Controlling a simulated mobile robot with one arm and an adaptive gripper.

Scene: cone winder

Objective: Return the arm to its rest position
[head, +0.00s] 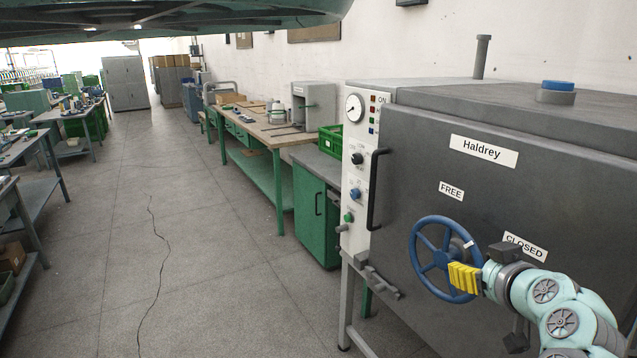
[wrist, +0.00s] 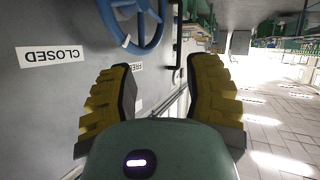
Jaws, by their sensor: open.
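My gripper (head: 466,278) has yellow ribbed fingers and sits in front of the blue handwheel (head: 416,262) on a dark grey machine door. In the wrist view my gripper (wrist: 160,95) is open, with its two yellow fingers apart and nothing between them. The handwheel (wrist: 150,42) shows beyond the fingertips at the top of that view. Whether a finger touches the wheel cannot be told. My arm comes in from the lower right of the head view.
The grey machine (head: 420,130), labelled Haldrey, FREE and CLOSED, has a black door handle (head: 374,190) and a control panel (head: 354,180). A green cabinet (head: 312,215) and workbench (head: 255,128) stand beyond it. The aisle floor (head: 190,220) on the left is clear.

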